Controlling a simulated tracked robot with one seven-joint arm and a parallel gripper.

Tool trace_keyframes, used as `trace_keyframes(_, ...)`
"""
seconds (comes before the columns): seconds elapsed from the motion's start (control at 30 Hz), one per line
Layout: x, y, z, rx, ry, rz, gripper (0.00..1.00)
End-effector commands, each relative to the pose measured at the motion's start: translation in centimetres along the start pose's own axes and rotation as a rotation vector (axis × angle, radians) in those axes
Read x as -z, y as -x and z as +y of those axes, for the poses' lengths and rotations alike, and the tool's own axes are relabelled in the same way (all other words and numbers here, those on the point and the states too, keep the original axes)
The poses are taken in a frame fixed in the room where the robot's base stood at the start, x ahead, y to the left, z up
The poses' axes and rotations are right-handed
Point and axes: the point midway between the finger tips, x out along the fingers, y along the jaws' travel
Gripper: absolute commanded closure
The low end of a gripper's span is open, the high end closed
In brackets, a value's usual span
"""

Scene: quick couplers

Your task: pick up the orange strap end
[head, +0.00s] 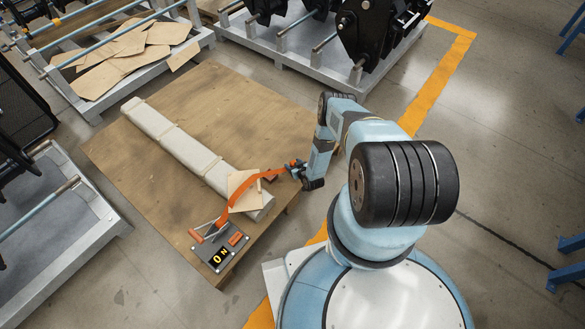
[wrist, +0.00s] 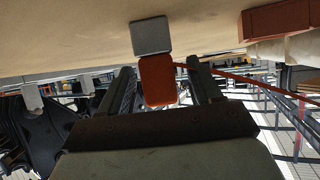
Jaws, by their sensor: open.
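The orange strap (head: 246,184) curves up from the ratchet box (head: 219,247) and over the end of the long pale wrapped beam (head: 185,148). Its far end reaches my gripper (head: 296,168) at the right edge of the wooden board. In the wrist view, an orange piece (wrist: 157,80), which looks like the strap end, sits between the two dark fingers of my gripper (wrist: 163,84), with a grey block (wrist: 152,36) above it. The fingers are open, with gaps visible at its sides.
The wooden board (head: 245,105) carries the beam and ratchet box. A tan sheet (head: 243,190) lies at the beam's near end. Grey racks stand at the left (head: 75,240) and back, one with black machinery (head: 375,30). Open floor lies to the right.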

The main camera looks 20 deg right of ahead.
Motion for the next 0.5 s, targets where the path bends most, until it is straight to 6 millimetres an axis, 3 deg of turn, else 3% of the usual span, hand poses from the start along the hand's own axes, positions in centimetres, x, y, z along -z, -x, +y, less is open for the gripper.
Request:
trace_keyframes(0.23,-0.03,-0.12,-0.02,0.0,0.0,-0.001,0.36)
trace_keyframes(0.5,-0.01,-0.11,-0.01,0.0,0.0,0.0,0.61)
